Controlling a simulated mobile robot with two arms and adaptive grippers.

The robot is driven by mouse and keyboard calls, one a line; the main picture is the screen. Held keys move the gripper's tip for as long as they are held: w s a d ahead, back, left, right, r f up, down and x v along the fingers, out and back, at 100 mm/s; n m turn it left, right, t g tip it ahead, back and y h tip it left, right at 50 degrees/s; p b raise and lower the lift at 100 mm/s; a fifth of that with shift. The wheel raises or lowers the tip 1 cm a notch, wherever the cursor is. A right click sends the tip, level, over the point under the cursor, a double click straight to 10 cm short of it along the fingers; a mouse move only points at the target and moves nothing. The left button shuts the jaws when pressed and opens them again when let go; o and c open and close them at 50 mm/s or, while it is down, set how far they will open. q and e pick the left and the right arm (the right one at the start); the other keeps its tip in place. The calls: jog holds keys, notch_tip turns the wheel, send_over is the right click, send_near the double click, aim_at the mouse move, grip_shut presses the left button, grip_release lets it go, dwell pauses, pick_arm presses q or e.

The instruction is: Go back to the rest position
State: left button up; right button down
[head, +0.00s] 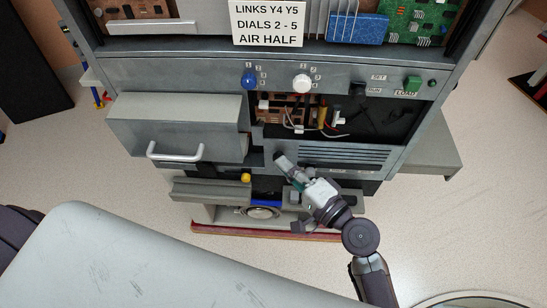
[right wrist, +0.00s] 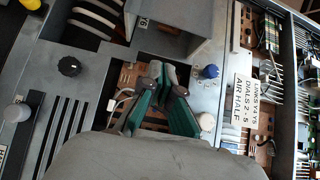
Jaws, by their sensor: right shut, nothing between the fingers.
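My right gripper (head: 281,159) is in front of the grey machine cabinet (head: 190,76), just below the open bay in its front. In the right wrist view its green-padded fingers (right wrist: 163,76) come together at the tips with nothing between them. The open bay (head: 375,118) shows loose wires and a brown circuit board. My left gripper is in neither view.
The front panel carries a blue dial (head: 249,81), a white dial (head: 302,84) and a green button (head: 412,83). A grey box with a handle (head: 175,153) juts out at left. A low open drawer (head: 210,190) stands below. Pale floor (head: 480,215) is clear at right.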

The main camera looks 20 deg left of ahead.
jog(key=s+d+f+n+g+h, duration=0.1)
jog(key=s+d+f+h, duration=0.15)
jog(key=d+f, duration=0.65)
jog(key=s+d+f+n+g+h+b, duration=0.1)
jog(key=s+d+f+h, duration=0.2)
jog(key=f, duration=1.3)
jog(key=s+d+f+h, duration=0.1)
jog(key=d+f+h, duration=0.5)
jog(key=f, duration=0.6)
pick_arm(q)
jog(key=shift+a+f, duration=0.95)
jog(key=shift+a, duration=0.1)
pick_arm(e)
jog(key=s+d+f+n+g+h, duration=0.1)
jog(key=s+d+f, duration=0.3)
jog(key=s, duration=0.5)
jog(key=s+d+f+n+g+h, duration=0.1)
jog(key=s+d+f+n+g, duration=0.2)
jog(key=s+d+f, duration=0.2)
jog(key=s+d+f+n+g+h, duration=0.2)
jog(key=s+d+f, duration=0.3)
jog(key=s, duration=0.8)
notch_tip(320, 180, down, 4)
jog(key=shift+r+n, duration=0.15)
jog(key=shift+n, duration=0.15)
